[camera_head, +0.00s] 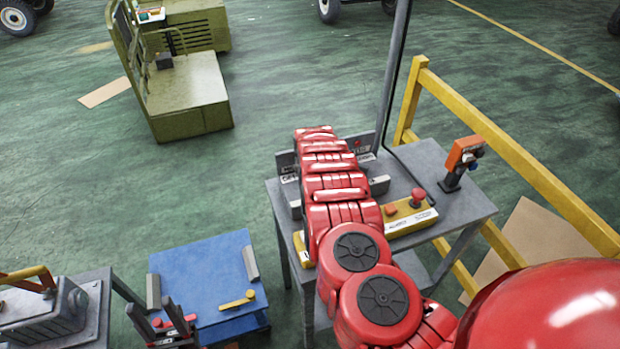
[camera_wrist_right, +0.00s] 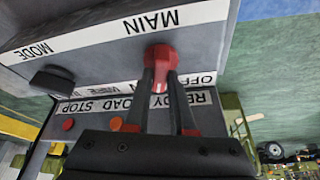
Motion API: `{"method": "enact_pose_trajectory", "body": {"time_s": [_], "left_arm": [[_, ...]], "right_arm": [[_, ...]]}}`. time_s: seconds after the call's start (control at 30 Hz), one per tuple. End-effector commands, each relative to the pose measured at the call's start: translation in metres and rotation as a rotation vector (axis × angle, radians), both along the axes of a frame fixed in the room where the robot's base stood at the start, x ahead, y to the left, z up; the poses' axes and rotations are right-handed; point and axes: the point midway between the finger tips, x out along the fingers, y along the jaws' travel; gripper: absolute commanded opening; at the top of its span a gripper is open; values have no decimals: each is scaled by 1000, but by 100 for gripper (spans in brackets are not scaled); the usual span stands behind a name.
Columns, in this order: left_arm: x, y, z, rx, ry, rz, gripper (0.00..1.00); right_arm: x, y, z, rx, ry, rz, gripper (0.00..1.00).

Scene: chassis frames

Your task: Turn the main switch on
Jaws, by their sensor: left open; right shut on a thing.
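The main switch is a red knob (camera_wrist_right: 161,58) on a grey panel, under the label MAIN, which appears upside down in the right wrist view. An OFF label sits beside it. My right gripper (camera_wrist_right: 160,82) is shut on the knob, one finger on each side. The fingers hide part of the knob, so its exact angle is hard to tell. In the head view my red right arm covers most of the panel (camera_head: 286,163) and hides the switch. My left gripper (camera_head: 160,321) is open and empty, low at the left by the blue table.
A black MODE knob (camera_wrist_right: 52,80) is close to the gripper on the panel. A yellow box (camera_head: 411,218) with a red button and an orange device (camera_head: 462,158) stand on the grey table (camera_head: 428,160). A yellow railing (camera_head: 520,170) runs behind it.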

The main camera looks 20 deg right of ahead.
Motion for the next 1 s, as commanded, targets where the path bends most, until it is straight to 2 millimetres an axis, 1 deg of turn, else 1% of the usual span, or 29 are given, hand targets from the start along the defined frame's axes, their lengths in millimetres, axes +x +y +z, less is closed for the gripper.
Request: {"method": "enact_pose_trajectory", "body": {"time_s": [0.03,0.13,0.3,0.5,0.6,0.8,1.0], "left_arm": [[0,0,-7,0,0,0,50],[0,0,-18,0,0,0,50],[0,0,-42,0,0,0,50],[0,0,-71,0,0,0,50],[0,0,-82,0,0,0,50],[0,0,-96,0,0,0,50],[0,0,-100,0,0,0,50]], "right_arm": [[2,2,-3,-3,-3,-39,0],[1,2,-6,-4,-3,-131,0],[3,2,-6,-2,-9,-260,0],[2,1,-7,-2,-7,-376,0],[2,2,-6,1,-6,-418,0],[2,2,-3,1,-2,-474,0],[1,2,-2,0,2,-496,0]]}}
